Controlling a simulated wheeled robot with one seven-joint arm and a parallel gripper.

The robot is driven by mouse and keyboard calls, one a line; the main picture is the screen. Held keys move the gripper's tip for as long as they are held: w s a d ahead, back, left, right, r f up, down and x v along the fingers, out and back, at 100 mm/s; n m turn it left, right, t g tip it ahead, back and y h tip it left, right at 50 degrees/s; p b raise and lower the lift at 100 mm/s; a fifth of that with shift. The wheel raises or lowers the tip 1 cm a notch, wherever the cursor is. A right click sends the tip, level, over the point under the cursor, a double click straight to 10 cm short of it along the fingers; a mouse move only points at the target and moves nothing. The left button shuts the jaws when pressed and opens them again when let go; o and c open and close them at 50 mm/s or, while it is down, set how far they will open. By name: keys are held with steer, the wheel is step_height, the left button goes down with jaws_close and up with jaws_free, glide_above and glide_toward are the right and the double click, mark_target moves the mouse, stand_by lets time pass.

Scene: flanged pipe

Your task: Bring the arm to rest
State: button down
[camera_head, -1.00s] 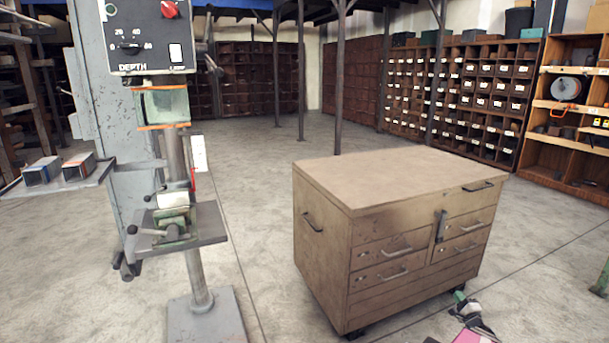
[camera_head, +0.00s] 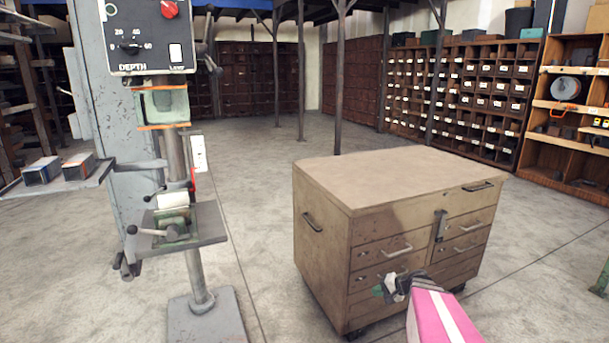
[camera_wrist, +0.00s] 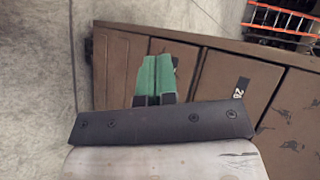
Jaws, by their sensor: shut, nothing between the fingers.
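My gripper (camera_head: 379,291), with green fingertips, is in front of the lower drawers of the brown cabinet in the head view, at the end of my pink arm with a white stripe. In the wrist view its green fingers (camera_wrist: 152,80) lie side by side, shut with nothing between them. Brown panels (camera_wrist: 215,85) and pale floor show behind the fingers. I cannot tell from the head view how far the gripper is from the cabinet front.
The wheeled brown cabinet (camera_head: 400,180) has a bare top. A grey drill press (camera_head: 172,180) stands at the left. Shelves of small bins (camera_head: 465,95) line the back right. Open concrete floor (camera_head: 255,190) lies between drill press and cabinet.

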steer(key=s+a+r+n+g+h, duration=0.5)
steer(key=s+a+h, duration=0.4)
steer(key=s, duration=0.2)
steer(key=shift+r+n+h, duration=0.4)
steer(key=shift+r+n, duration=0.2)
steer(key=shift+r, duration=0.4)
